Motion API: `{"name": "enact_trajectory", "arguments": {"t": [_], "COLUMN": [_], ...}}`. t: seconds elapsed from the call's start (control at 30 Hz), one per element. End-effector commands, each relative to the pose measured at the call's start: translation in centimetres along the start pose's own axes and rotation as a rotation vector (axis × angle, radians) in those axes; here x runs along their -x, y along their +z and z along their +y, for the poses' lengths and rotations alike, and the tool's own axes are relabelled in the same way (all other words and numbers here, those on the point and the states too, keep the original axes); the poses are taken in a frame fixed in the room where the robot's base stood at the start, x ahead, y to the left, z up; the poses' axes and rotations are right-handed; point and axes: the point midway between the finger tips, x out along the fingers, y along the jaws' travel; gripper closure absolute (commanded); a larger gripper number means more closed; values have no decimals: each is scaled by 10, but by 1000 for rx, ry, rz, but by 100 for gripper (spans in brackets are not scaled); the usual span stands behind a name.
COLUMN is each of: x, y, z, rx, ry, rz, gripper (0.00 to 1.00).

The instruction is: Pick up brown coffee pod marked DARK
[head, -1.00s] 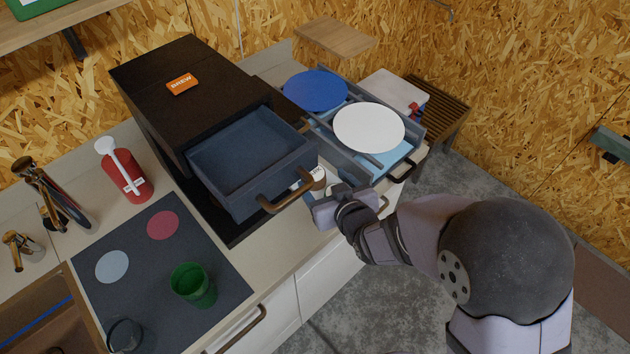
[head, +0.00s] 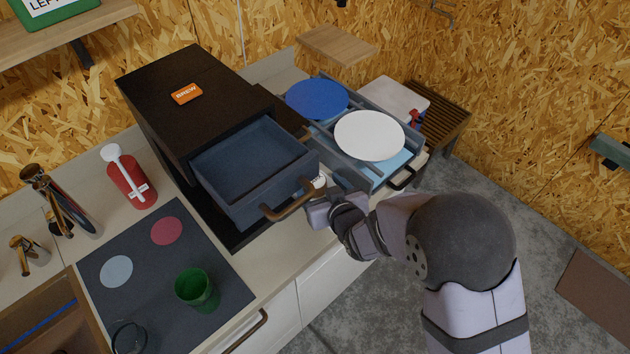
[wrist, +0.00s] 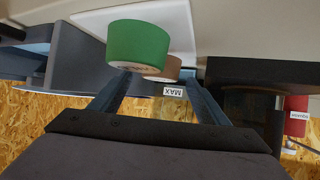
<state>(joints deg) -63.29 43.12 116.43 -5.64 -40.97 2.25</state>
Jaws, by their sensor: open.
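In the wrist view a brown round thing (wrist: 174,67), like a pod, shows partly behind a green pod-like cylinder (wrist: 138,46). I cannot read a DARK mark on it. Both are ahead of my gripper (wrist: 157,84), whose two fingers stand apart with nothing held. The green cylinder appears nearest, in front of the left fingertip. In the head view my gripper (head: 322,210) is beside the bronze handle of the open blue drawer (head: 255,165); the brown thing cannot be made out there.
A clear container marked MAX (wrist: 173,103) shows between the fingers in the wrist view. The drawer's bronze handle (head: 290,203) is close to my gripper. A second open drawer with a white disc (head: 369,135) and blue disc (head: 317,99) is behind. A green cup (head: 196,289) stands on the dark mat.

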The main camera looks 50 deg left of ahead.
Motion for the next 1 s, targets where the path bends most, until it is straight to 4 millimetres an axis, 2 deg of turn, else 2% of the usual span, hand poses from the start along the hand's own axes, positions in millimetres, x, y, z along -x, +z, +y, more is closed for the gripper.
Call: {"name": "enact_trajectory", "arguments": {"t": [0.33,0.67,0.7,0.87,1.0], "x": [-31,-36,-36,-36,-36], "y": [0,1,1,1,0], "z": [0,0,0,0,0], "rx": [0,0,0,0,0], "ry": [0,0,0,0,0], "rz": [0,0,0,0,0], "gripper": [31,31,33,71,74]}}
